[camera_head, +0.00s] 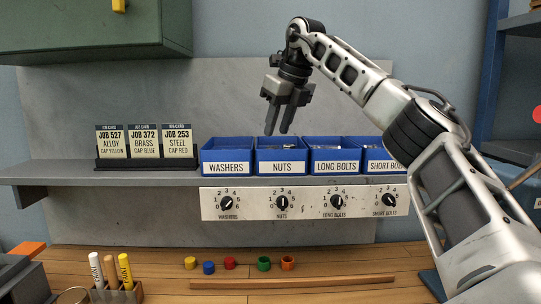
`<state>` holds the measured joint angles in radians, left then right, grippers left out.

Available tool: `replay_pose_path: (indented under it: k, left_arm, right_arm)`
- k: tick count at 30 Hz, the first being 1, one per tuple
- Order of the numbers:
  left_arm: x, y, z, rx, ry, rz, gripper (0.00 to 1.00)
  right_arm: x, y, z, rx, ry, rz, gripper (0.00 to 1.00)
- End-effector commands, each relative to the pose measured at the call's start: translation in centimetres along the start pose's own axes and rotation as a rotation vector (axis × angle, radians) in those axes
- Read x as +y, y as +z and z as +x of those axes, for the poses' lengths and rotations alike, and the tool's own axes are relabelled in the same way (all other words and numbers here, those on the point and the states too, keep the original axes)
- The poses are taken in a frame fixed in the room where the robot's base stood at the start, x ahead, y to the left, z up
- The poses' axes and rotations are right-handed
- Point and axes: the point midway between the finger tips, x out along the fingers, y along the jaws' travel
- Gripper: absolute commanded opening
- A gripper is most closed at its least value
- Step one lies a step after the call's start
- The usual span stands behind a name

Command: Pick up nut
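The nuts bin (282,156) is a blue open bin labelled "NUTS" on the shelf, between the washers bin (227,156) and the long bolts bin (334,156). Small parts show at its rim, but single nuts are too small to make out. My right gripper (277,132) points down just above the nuts bin. Its two fingers are slightly apart with nothing visible between them. My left gripper is out of view.
The short bolts bin (382,159) stands at the right, partly behind my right arm. A dial panel (308,203) hangs below the shelf. Job cards (144,142) stand left of the bins. Coloured caps (230,263) and a pen holder (116,293) are on the wooden bench (165,257).

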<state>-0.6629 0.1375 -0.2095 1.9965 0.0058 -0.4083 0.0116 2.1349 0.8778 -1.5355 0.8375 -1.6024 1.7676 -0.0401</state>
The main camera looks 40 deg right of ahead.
Motion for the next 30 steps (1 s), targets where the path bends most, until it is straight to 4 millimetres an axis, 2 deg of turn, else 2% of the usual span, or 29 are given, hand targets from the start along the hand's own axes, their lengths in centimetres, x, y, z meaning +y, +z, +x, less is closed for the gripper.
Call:
replay_pose_path:
  k: [9,18,19,21,22,30]
  left_arm:
    - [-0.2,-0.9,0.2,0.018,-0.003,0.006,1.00]
    - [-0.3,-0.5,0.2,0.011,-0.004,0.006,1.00]
    - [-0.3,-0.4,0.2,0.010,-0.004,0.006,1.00]
    - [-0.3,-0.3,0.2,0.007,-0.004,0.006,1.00]
    - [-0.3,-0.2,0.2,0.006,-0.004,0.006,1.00]
    - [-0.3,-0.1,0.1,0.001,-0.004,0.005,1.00]
  right_arm:
    - [0.0,-0.3,4.3,0.003,0.000,0.000,0.33]
    - [0.0,-0.3,5.0,0.000,0.000,0.001,0.33]
    - [0.0,-0.3,5.0,0.000,0.000,0.001,0.30]
    - [0.0,-0.3,5.0,0.000,0.000,0.001,0.10]
    - [0.0,-0.3,5.0,0.000,0.000,0.001,0.04]
    - [0.0,-0.3,4.9,-0.001,0.000,0.000,0.04]
